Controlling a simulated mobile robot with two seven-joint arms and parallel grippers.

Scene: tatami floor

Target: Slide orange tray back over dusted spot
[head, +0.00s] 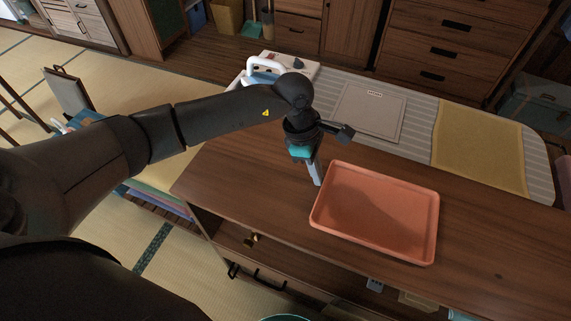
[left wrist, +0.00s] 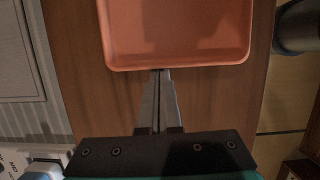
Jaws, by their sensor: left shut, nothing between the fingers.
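The orange tray (head: 375,212) lies flat and empty on the wooden table top, near its front edge. A shadow falls across its floor. In the left wrist view the tray (left wrist: 175,30) fills the top middle. My left gripper (head: 317,181) points down at the tray's left side. In the left wrist view its fingers (left wrist: 158,75) are shut with nothing between them, and their tips are right at the tray's near rim. I cannot tell whether they touch it. No dusted spot can be made out. My right gripper is not in view.
Behind the tray lie a striped runner (head: 418,119), a grey board (head: 368,110) and a yellow cloth (head: 480,146). A white-handled item (head: 264,68) stands at the runner's left end. Bare table top (head: 500,245) shows right of the tray.

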